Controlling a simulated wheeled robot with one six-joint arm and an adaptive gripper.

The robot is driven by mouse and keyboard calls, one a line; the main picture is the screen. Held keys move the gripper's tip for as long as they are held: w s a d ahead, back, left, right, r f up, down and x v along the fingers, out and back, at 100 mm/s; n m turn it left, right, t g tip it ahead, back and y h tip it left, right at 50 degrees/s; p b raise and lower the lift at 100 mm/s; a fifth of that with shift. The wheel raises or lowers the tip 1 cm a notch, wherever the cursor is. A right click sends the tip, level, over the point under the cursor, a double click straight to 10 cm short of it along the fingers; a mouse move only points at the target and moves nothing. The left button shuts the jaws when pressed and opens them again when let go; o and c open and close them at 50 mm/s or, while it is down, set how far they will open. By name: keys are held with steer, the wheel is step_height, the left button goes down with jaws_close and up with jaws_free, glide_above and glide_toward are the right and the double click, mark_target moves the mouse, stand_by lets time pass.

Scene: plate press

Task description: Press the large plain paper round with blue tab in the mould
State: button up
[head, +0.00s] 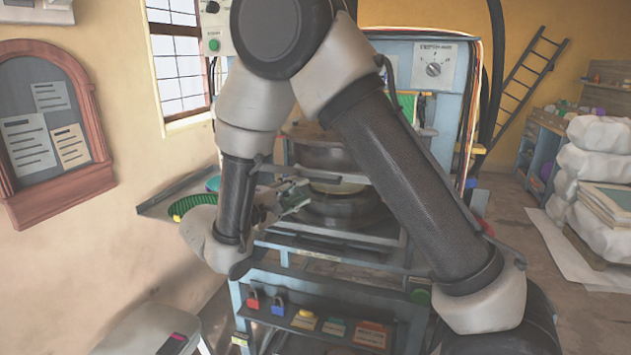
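The press stands in the middle of the head view, largely behind my arm. Its dark round upper mould half (322,155) hangs above the dark lower mould half (350,212), with a gap between them. A pale round (340,187) shows in that gap, on or just above the lower half; my arm hides part of it. No blue tab can be made out on it. My gripper (297,197) is at the left side of the gap, close to the pale round. Its fingers are small and partly hidden, so I cannot tell whether they hold anything.
A side shelf (160,203) left of the press holds a green piece (190,205). A lower shelf (330,333) carries padlocks and small coloured blocks. White sacks (596,165) stand at right.

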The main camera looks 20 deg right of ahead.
mark_target(314, 181)
steer(key=shift+m, duration=0.5)
steer(key=x, duration=0.7)
steer(key=shift+w+d+r, duration=0.25)
steer(key=shift+d+r, duration=0.05)
steer(key=shift+d, duration=0.05)
jaws_close()
